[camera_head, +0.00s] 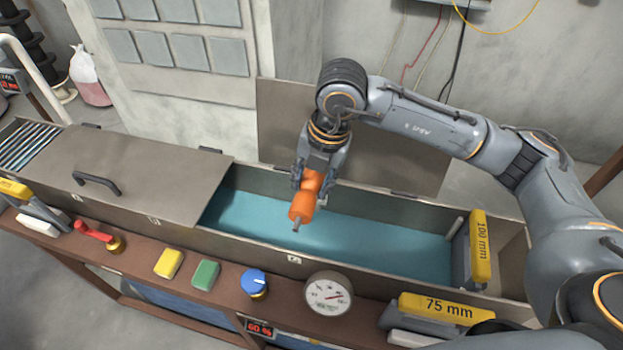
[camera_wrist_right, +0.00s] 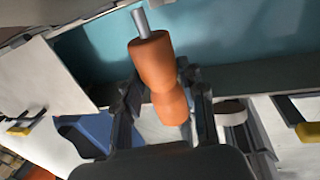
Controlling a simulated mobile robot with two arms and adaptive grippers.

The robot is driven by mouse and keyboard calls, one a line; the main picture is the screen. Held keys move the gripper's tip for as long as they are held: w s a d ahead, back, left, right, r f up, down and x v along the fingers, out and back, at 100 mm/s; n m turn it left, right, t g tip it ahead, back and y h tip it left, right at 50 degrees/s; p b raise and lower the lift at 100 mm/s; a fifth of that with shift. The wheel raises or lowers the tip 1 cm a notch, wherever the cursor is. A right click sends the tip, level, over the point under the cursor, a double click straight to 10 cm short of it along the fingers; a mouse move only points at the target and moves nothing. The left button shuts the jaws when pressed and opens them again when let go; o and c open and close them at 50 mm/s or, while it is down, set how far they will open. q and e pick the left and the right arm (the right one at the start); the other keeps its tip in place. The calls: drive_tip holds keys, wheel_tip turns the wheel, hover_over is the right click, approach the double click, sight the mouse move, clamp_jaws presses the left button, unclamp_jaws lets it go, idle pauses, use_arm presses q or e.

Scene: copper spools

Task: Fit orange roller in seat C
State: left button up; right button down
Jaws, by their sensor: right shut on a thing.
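The orange roller (camera_head: 304,202) has a narrow waist and a grey metal pin at its end. My right gripper (camera_head: 311,177) is shut on it and holds it over the open part of the long trough (camera_head: 330,230). In the right wrist view the roller (camera_wrist_right: 152,62) sits between the two fingers of my right gripper (camera_wrist_right: 160,92), with its pin pointing to the top of the picture. The roller is tilted in the head view, its pin end lower. I cannot pick out seat C; no letter mark is readable. My left gripper is not in view.
A brown cover with a handle (camera_head: 97,183) closes the trough's left part. A yellow 100 mm block (camera_head: 480,250) stands at the trough's right end. On the front ledge are a 75 mm block (camera_head: 436,308), a gauge (camera_head: 328,294), a blue knob (camera_head: 253,282) and a red lever (camera_head: 93,231).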

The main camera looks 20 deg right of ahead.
wheel_tip(320, 180, down, 11)
drive_tip(key=b, duration=0.7)
drive_tip(key=shift+f, duration=0.15)
idle(0.6)
drive_tip(key=shift+f+b, duration=0.3)
drive_tip(key=shift+b, duration=0.25)
idle(0.4)
drive_tip(key=c, duration=0.7)
unclamp_jaws()
wheel_tip(320, 180, up, 12)
drive_tip(key=s+d, duration=0.1)
drive_tip(key=d, duration=0.1)
drive_tip(key=shift+s, duration=0.2)
drive_tip(key=shift+f, duration=0.1)
